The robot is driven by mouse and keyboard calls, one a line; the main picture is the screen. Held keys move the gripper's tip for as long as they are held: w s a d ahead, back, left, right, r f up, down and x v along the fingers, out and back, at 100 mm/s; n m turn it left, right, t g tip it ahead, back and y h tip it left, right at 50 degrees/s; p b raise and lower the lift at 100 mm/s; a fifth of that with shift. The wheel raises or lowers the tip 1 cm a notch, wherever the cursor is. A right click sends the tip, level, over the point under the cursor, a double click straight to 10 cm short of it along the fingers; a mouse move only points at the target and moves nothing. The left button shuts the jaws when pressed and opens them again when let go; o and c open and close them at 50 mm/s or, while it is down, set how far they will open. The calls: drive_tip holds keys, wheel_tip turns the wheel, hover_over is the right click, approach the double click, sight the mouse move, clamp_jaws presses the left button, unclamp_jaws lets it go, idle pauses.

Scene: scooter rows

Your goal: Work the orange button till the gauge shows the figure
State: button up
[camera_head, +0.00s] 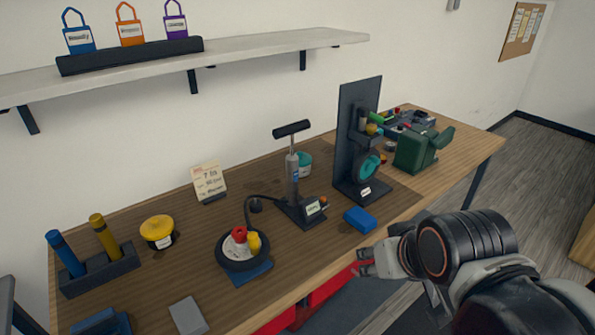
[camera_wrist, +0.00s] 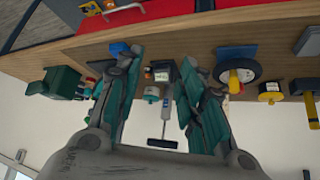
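The orange button (camera_head: 323,200) is small and sits beside the gauge (camera_head: 312,209), a little screen on the base of the grey hand pump (camera_head: 293,175). The gauge's figure is too small to read. In the wrist view, which is upside down, the gauge (camera_wrist: 161,74) and pump (camera_wrist: 166,115) show between my fingers; I cannot make out the button there. A card (camera_head: 208,182) with writing stands behind; its figures are not clearly legible. My gripper (camera_head: 361,263) is open and empty, at the bench's front edge, apart from the pump and button. It also shows in the wrist view (camera_wrist: 168,72).
A small wheel (camera_head: 242,252) on a blue base is left of the pump, joined by a hose. A blue block (camera_head: 360,220) lies between my gripper and the dark stand (camera_head: 358,150). A green machine (camera_head: 422,150) is right. Red drawers (camera_head: 330,288) are below.

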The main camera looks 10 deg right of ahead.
clamp_jaws()
idle(1.0)
